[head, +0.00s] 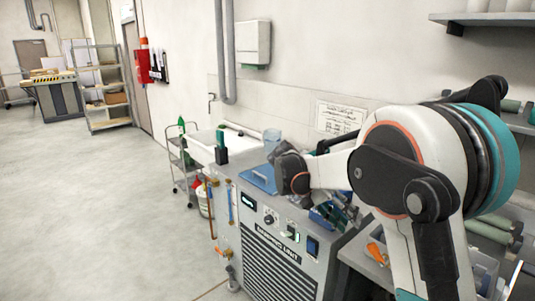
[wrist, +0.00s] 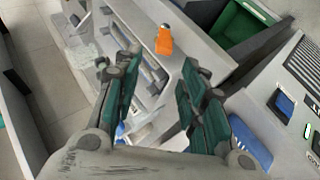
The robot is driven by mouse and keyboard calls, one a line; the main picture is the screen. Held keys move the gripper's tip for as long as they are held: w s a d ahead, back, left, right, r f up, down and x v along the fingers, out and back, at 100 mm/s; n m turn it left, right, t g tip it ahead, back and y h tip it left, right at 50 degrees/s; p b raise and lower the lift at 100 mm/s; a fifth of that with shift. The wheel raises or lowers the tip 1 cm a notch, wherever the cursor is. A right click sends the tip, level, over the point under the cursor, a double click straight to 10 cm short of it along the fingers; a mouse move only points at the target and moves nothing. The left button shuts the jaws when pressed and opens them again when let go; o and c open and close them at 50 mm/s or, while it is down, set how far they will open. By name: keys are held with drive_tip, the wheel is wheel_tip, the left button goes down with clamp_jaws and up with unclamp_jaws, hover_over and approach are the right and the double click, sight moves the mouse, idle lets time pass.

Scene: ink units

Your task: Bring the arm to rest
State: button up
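My gripper (wrist: 160,68) is open in the wrist view, with its two green-padded fingers spread apart and nothing held between them. In the head view my white and black arm is bent on the right, and the gripper (head: 343,213) hangs low beside the front corner of the grey machine (head: 272,238). Part of the gripper is hidden behind my arm there. An orange bottle (wrist: 164,42) shows beyond the fingertips in the wrist view, apart from them.
A green bin (wrist: 238,22) lies beyond the gripper in the wrist view. Shelves (head: 488,18) stand at right. The floor (head: 95,195) at left is clear.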

drive_tip(key=s+r+n+t+y, duration=0.2)
drive_tip(key=s, duration=0.5)
drive_tip(key=s+r+n+t+y, duration=0.3)
drive_tip(key=s, duration=0.4)
drive_tip(key=s+a+f+n+t+y, duration=0.1)
drive_tip(key=s+a+f+t+y, duration=0.1)
drive_tip(key=s, duration=0.4)
drive_tip(key=s+a+f+n+t+y, duration=0.1)
drive_tip(key=s+a+t+y, duration=0.1)
drive_tip(key=s, duration=0.4)
drive_tip(key=shift+s+a+f+n+t, duration=0.3)
drive_tip(key=shift+a+f+t, duration=0.1)
drive_tip(key=shift+a+t, duration=0.4)
